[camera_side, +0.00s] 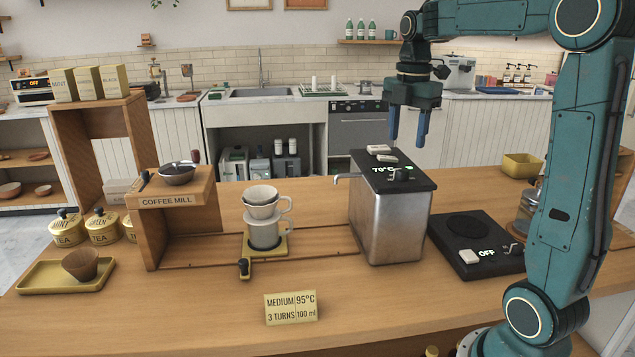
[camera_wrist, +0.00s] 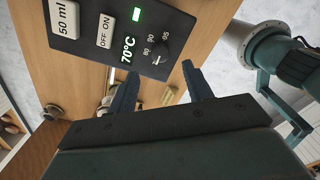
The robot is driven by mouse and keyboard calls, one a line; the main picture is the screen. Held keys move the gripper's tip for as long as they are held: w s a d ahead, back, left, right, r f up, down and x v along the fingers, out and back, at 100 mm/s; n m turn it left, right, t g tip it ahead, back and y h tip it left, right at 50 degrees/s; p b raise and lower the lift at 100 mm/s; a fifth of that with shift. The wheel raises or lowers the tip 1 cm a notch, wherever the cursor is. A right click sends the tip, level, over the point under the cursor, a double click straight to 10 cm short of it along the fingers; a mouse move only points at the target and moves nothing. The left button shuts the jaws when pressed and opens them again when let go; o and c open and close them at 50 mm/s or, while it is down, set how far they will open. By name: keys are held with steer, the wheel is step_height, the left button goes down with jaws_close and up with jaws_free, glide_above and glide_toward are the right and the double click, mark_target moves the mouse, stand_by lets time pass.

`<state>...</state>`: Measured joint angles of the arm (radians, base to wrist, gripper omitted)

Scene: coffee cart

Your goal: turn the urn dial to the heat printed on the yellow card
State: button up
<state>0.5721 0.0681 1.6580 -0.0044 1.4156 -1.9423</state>
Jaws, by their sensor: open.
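The yellow card (camera_side: 291,308) stands at the counter's front and reads MEDIUM, 95°C, 3 TURNS, 100 ml. The steel urn (camera_side: 398,228) has a black top panel with a lit 70°C readout. The black urn dial (camera_side: 400,174) is on that panel; in the wrist view the dial (camera_wrist: 163,47) has marks 80, 90 and 95 around it. My gripper (camera_side: 406,142) points down above the urn top, open and empty. In the wrist view its fingertips (camera_wrist: 160,68) are apart, with the dial beyond the gap. The gripper appears clear of the dial.
The panel also holds an OFF/ON switch (camera_wrist: 105,30), a 50 ml button (camera_wrist: 64,18) and a green light (camera_wrist: 137,13). A black hot plate (camera_side: 478,254) reading OFF stands right of the urn. A dripper on a cup (camera_side: 263,205) and the coffee mill (camera_side: 178,190) stand left.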

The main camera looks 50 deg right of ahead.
mark_target(403, 169)
steer(key=shift+f, duration=3.85)
steer(key=c, duration=1)
steer(key=shift+o, duration=0.2)
